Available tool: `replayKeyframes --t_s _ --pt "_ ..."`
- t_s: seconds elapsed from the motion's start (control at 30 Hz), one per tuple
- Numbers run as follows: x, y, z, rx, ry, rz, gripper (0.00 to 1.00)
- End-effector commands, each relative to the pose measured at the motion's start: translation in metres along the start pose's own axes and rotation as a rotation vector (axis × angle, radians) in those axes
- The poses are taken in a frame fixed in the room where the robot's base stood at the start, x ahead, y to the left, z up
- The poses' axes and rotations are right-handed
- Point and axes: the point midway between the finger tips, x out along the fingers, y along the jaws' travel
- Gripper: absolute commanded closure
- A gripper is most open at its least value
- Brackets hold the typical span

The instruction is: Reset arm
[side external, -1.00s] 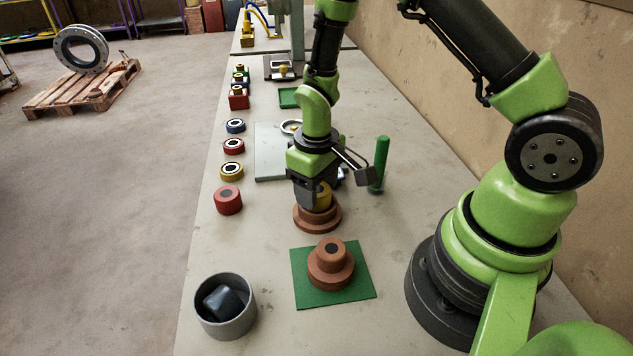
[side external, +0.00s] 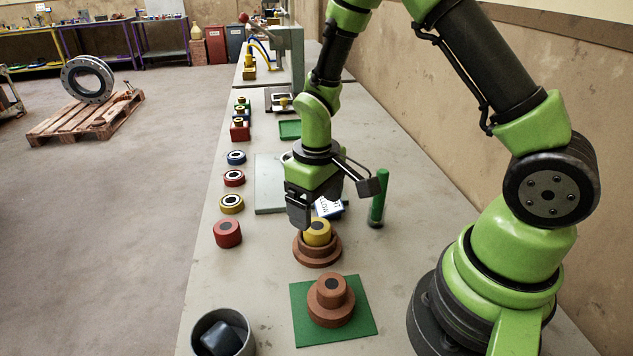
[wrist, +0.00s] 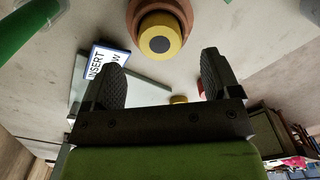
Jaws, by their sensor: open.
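My gripper (side external: 301,215) is open and empty, just above and to the left of a yellow cylinder (side external: 317,232) with a dark centre. The yellow cylinder sits in a brown flanged ring (side external: 316,254) on the table. In the wrist view my gripper (wrist: 165,72) shows two spread dark fingers with nothing between them. There the yellow cylinder (wrist: 160,42) in its brown ring (wrist: 143,12) lies beyond the fingertips.
A second brown flanged piece (side external: 331,301) stands on a green mat (side external: 361,327). A grey bin (side external: 207,325) holds a dark block. Several coloured rings and a red cylinder (side external: 227,234) line the left edge. A green post (side external: 379,196) and an "INSERT" sign (side external: 329,207) stand nearby.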

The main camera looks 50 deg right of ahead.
Motion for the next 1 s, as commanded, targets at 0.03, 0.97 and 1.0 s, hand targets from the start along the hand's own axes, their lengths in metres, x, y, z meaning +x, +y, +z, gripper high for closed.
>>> replayKeyframes --t_s 0.03,0.97,1.0 --pt "-0.011 0.000 -0.001 0.001 0.007 0.000 0.18" --pt "-0.206 -0.025 0.086 0.265 0.436 -0.170 0.18" --pt "-0.211 -0.026 0.095 0.280 0.465 -0.188 0.18"
